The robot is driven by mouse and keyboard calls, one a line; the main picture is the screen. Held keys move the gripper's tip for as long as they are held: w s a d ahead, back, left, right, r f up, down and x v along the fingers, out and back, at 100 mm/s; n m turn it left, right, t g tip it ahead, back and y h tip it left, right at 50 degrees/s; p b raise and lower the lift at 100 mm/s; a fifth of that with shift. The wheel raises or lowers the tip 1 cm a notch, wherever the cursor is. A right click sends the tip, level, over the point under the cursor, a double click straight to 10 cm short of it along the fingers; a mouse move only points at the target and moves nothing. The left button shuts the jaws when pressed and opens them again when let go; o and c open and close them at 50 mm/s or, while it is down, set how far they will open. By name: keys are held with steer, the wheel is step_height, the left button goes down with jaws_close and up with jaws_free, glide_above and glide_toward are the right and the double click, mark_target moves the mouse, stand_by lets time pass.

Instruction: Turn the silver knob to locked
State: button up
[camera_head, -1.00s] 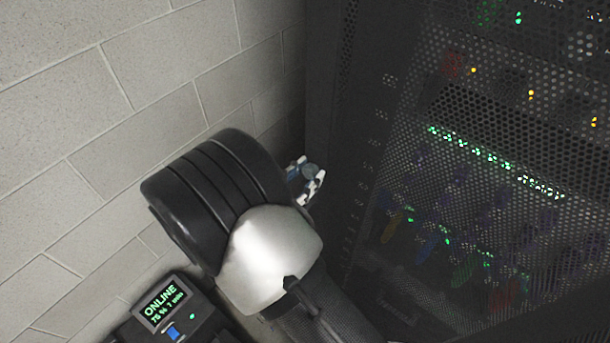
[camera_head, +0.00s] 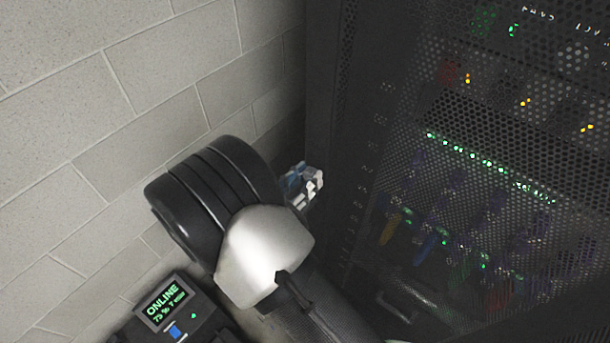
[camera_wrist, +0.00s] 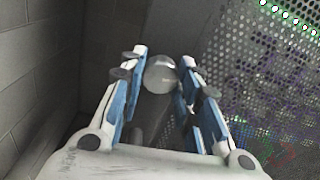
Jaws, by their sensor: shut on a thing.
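The silver knob (camera_wrist: 160,75) is a round, shiny disc on the front edge of the dark rack, in the upper middle of the wrist view. My gripper (camera_wrist: 160,82) has one finger on each side of the knob and is shut on it. The fingers are white with blue inner sides. In the head view my gripper (camera_head: 304,183) shows only in part beside the rack, behind my arm, and the knob is hidden there. I cannot read any locked mark near the knob.
The rack's perforated door (camera_head: 480,180) fills the right, with coloured lights and cables behind it. A pale block wall (camera_head: 110,110) is close on the left. A dark unit with a green ONLINE display (camera_head: 166,304) stands at the lower left.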

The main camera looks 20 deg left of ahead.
steer(key=n+p, duration=0.2)
steer(key=n, duration=0.1)
steer(key=shift+r+n, duration=0.1)
steer(key=shift+n, duration=0.3)
steer(key=n+p, duration=0.2)
steer(key=n, duration=0.1)
steer(key=shift+n, duration=0.3)
steer(key=n+p, duration=0.1)
steer(key=n, duration=0.2)
steer(key=shift+n+t, duration=0.3)
steer(key=shift+n, duration=0.1)
steer(key=shift+n+p, duration=0.85)
steer(key=shift+n, duration=1.05)
steer(key=shift+y, duration=0.3)
steer(key=o, duration=1.1)
steer(key=shift+s, duration=0.1)
steer(key=v, duration=1.2)
